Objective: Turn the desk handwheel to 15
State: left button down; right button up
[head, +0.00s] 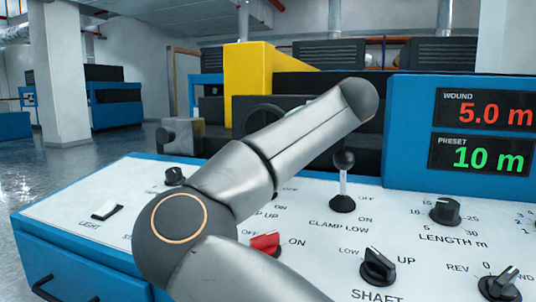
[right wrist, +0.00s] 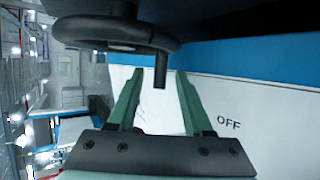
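The dark handwheel (right wrist: 85,33) fills the top of the right wrist view, with a short peg-like handle (right wrist: 160,76) pointing down from its rim. My right gripper (right wrist: 155,76) is open, its two green fingers apart with the handle's end between their tips. I cannot tell whether either finger touches it. In the head view a dark ring that looks like the handwheel (head: 262,108) shows partly behind my grey arm. No scale or mark for the wheel is readable. My left gripper is not in view.
The desk's white panel (head: 130,180) carries a clamp lever (head: 343,185), a red switch (head: 265,243), a LENGTH m knob (head: 445,210) marked 15 among other values, and a SHAFT knob (head: 378,267). Displays read WOUND 5.0 m (head: 485,110) and PRESET 10 m (head: 482,154).

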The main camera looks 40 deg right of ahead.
jog(key=shift+s, duration=0.1)
jog(key=p+v, duration=0.2)
jog(key=v, duration=1)
jog(key=shift+s, duration=0.15)
jog(key=shift+r, duration=0.1)
